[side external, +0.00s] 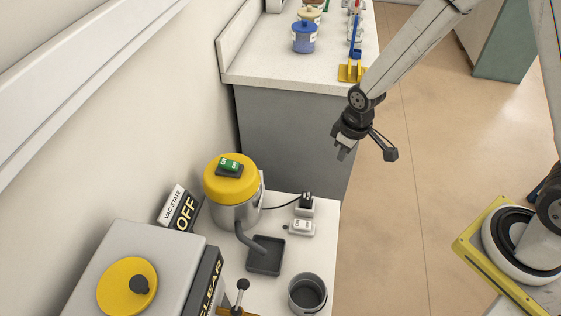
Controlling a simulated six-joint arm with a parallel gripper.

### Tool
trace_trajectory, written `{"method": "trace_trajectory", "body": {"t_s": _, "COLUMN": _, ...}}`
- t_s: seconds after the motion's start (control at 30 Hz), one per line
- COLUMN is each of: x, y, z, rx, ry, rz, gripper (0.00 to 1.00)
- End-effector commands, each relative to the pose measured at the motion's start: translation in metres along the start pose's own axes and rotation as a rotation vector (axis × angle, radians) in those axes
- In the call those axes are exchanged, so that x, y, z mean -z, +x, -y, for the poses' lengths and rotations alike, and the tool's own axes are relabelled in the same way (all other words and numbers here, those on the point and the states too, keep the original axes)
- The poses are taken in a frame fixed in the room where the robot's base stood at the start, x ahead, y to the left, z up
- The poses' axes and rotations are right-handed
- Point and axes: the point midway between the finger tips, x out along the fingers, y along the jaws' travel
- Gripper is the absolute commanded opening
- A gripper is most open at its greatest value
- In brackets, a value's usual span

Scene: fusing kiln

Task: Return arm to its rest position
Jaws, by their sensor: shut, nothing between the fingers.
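My gripper (343,153) hangs from my arm in the upper right of the side external view. It is shut and empty, with its dark fingers pointing down. It is in the air, apart from everything, and in the picture it shows in front of the grey cabinet's right part. My base stands at the lower right on a yellow-edged plate.
The low white bench holds a yellow-topped canister (233,191) with a green switch, an "OFF" sign (181,209), a dark square tray (266,256), a grey cup (307,293) and a grey box (138,257). Jars stand on the back counter (270,62).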

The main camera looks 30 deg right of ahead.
Motion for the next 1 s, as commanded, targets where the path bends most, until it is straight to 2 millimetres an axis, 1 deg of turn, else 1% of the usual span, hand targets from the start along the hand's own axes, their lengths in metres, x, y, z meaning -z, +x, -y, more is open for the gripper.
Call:
{"method": "trace_trajectory", "body": {"t_s": 0.03, "x": -0.005, "y": -0.012, "z": -0.003, "rx": -0.004, "ry": 0.026, "rz": -0.011, "gripper": 0.00}}
{"method": "trace_trajectory", "body": {"t_s": 0.2, "x": -0.024, "y": -0.043, "z": -0.008, "rx": -0.012, "ry": 0.110, "rz": -0.035, "gripper": 0.00}}
{"method": "trace_trajectory", "body": {"t_s": 0.4, "x": -0.051, "y": -0.074, "z": -0.012, "rx": -0.022, "ry": 0.209, "rz": -0.063, "gripper": 0.00}}
{"method": "trace_trajectory", "body": {"t_s": 0.5, "x": -0.065, "y": -0.086, "z": -0.013, "rx": -0.026, "ry": 0.255, "rz": -0.077, "gripper": 0.00}}
{"method": "trace_trajectory", "body": {"t_s": 0.6, "x": -0.076, "y": -0.095, "z": -0.013, "rx": -0.029, "ry": 0.292, "rz": -0.087, "gripper": 0.00}}
{"method": "trace_trajectory", "body": {"t_s": 0.73, "x": -0.087, "y": -0.101, "z": -0.012, "rx": -0.031, "ry": 0.325, "rz": -0.095, "gripper": 0.00}}
{"method": "trace_trajectory", "body": {"t_s": 1.0, "x": -0.092, "y": -0.104, "z": -0.012, "rx": -0.032, "ry": 0.342, "rz": -0.097, "gripper": 0.00}}
